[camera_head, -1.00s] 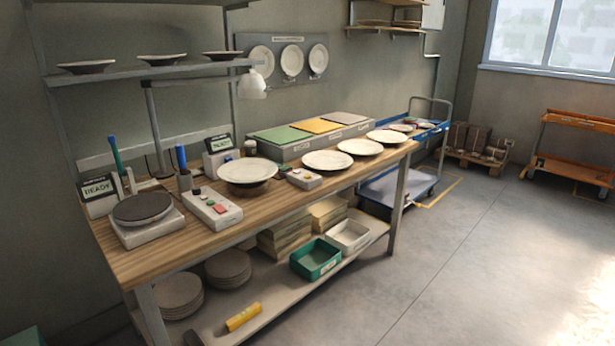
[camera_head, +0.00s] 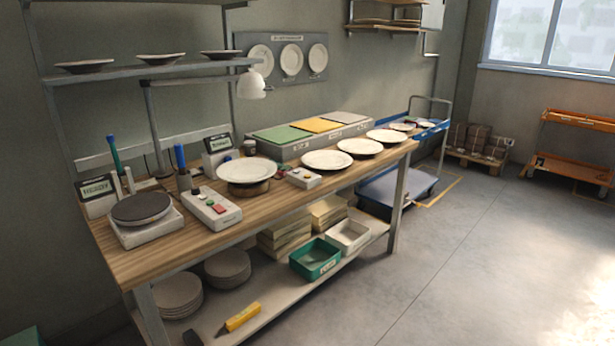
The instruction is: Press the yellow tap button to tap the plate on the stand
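A larger white control box (camera_head: 226,218) with red, green and pale buttons sits left of the stand, near the bench's front edge. Neither of my grippers is in view.
A dark round turntable (camera_head: 141,207) stands at the bench's left end. Several plates, including one (camera_head: 327,160), line the bench to the right. A tray box with coloured pads (camera_head: 287,134) stands behind them. A lamp (camera_head: 251,86) hangs above.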

